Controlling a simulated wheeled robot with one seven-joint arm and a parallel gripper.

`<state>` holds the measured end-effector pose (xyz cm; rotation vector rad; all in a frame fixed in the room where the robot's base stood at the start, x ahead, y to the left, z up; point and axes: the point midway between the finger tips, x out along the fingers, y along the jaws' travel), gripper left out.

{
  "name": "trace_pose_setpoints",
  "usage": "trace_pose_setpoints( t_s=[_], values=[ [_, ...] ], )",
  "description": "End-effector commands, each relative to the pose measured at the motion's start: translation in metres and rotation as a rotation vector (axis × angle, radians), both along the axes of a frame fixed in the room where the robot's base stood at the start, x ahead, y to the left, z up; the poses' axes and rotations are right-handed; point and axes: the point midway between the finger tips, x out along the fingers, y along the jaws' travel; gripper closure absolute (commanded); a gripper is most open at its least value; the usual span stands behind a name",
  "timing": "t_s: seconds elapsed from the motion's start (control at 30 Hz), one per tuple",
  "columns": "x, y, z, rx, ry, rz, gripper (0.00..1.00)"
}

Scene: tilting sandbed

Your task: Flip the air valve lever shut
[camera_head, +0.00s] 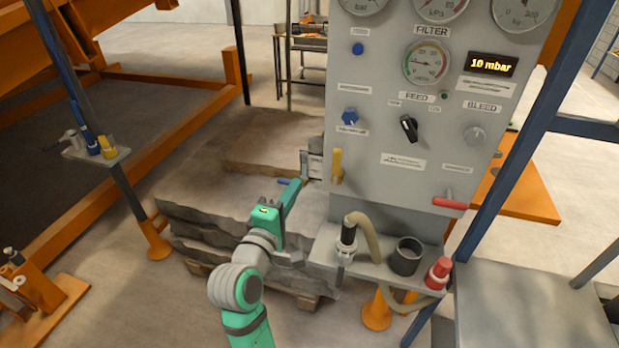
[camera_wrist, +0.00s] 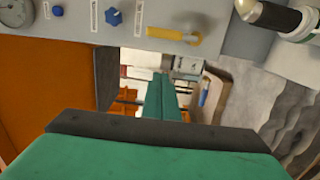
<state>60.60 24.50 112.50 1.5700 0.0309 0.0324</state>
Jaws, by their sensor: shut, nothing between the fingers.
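The labels are too small to tell which is the air valve lever.
A shelf under the panel holds a hose with a nozzle (camera_head: 347,240), a dark cup (camera_head: 407,256) and a red-capped item (camera_head: 438,273). Blue posts flank the scene. The display (camera_head: 492,64) reads 10 mbar.

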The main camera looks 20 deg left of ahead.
Motion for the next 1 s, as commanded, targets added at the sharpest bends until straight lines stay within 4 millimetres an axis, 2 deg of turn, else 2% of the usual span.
trace_pose_setpoints(
  t_s=[0.53, 0.73, 1.0],
  values=[
    [0.095, 0.003, 0.0, 0.0, 0.001, -0.002, 1.0],
    [0.102, -0.024, 0.0, 0.001, 0.001, -0.002, 1.0],
    [0.105, -0.035, 0.0, 0.001, 0.001, 0.0, 1.0]
  ],
)
